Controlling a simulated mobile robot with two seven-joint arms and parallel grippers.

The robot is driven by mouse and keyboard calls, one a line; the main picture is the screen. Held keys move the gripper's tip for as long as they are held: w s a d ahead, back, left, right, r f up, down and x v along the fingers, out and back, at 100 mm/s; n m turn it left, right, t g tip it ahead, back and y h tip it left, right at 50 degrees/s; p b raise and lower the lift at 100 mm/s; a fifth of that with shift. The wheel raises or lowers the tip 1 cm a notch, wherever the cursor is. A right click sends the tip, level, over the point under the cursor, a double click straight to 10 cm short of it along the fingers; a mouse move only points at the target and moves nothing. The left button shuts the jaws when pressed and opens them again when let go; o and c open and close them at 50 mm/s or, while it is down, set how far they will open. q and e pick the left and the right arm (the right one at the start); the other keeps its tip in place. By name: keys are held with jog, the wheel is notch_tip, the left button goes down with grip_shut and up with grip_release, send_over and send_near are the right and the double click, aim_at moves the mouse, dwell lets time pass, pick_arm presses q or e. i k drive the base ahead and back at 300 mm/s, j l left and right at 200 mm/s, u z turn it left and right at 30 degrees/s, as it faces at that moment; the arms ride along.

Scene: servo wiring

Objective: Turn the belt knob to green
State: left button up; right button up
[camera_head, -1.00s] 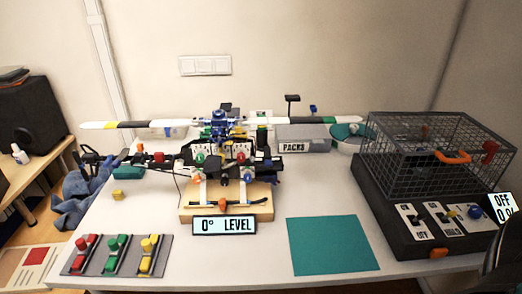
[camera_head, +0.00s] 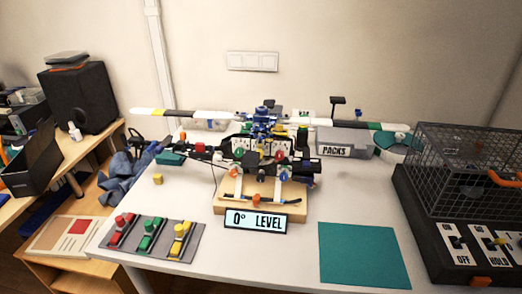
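A model helicopter (camera_head: 264,122) with a white, black and yellow-green rotor stands on a wooden base (camera_head: 290,194) in the middle of the white table. Small coloured round parts sit on its front, including a green one (camera_head: 239,153), a red one (camera_head: 279,156) and a blue one (camera_head: 284,173). I cannot tell which part, if any, is the belt knob. A sign reading "0° LEVEL" (camera_head: 255,219) stands in front of the base. Neither of my grippers is in view.
A grey panel with red, green and yellow levers (camera_head: 152,239) lies front left. A teal mat (camera_head: 363,255) lies front right. A wire cage (camera_head: 470,165) on a dark box with switches (camera_head: 457,245) stands at right. A PACKS bin (camera_head: 345,141) stands behind.

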aim_at(234, 172)
jog(key=j+u, duration=0.1)
jog(key=j, duration=1.75)
jog(key=i, duration=0.05)
